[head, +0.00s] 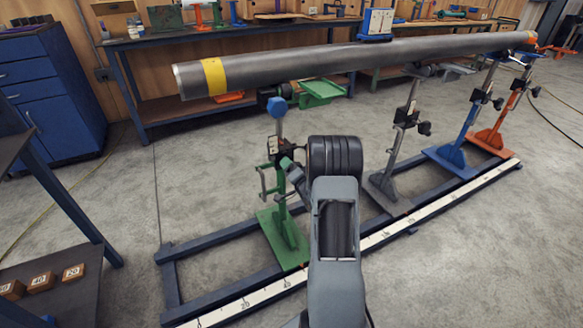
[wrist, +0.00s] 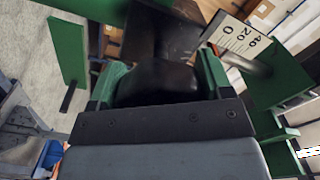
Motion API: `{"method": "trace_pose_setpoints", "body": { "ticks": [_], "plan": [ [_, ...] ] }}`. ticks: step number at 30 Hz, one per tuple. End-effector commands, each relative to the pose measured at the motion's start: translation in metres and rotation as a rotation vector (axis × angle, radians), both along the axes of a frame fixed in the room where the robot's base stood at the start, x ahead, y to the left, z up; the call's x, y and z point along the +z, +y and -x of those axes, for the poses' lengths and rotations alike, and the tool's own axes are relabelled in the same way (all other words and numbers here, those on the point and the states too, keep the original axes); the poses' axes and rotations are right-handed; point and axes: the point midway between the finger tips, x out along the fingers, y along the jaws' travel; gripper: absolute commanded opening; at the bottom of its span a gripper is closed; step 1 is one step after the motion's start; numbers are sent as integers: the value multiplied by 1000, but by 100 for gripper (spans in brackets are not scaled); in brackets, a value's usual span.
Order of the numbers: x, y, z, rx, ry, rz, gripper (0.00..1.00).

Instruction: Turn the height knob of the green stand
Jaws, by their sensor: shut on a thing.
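The green stand (head: 289,232) stands at the near left end of the floor rail, with a dark collar on its post and a blue part (head: 277,107) on top. My gripper (head: 291,166) is at the right side of this collar, and my arm reaches up to it from below. In the wrist view a dark rounded knob (wrist: 165,82) sits between the green-sided jaws of my gripper (wrist: 158,92), which is shut on it. The knob is hidden behind my gripper in the head view. A white scale (wrist: 236,36) marked 0, 20, 40 shows beyond it.
A long grey pipe (head: 300,62) with a yellow band passes above the stands. Grey (head: 388,187), blue (head: 447,155) and orange (head: 492,138) stands follow along the rail (head: 205,300). A dark table (head: 60,300) with numbered blocks is at the left. Floor between is clear.

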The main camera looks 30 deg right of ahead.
Motion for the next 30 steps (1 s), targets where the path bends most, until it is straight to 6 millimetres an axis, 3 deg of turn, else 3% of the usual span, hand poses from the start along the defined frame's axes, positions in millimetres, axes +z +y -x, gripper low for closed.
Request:
{"method": "trace_pose_setpoints", "body": {
  "ticks": [18, 30],
  "plan": [
    [4, 0, 0, 0, -79, -569, 49],
    [4, 0, 0, -1, -114, -822, 49]
  ]
}}
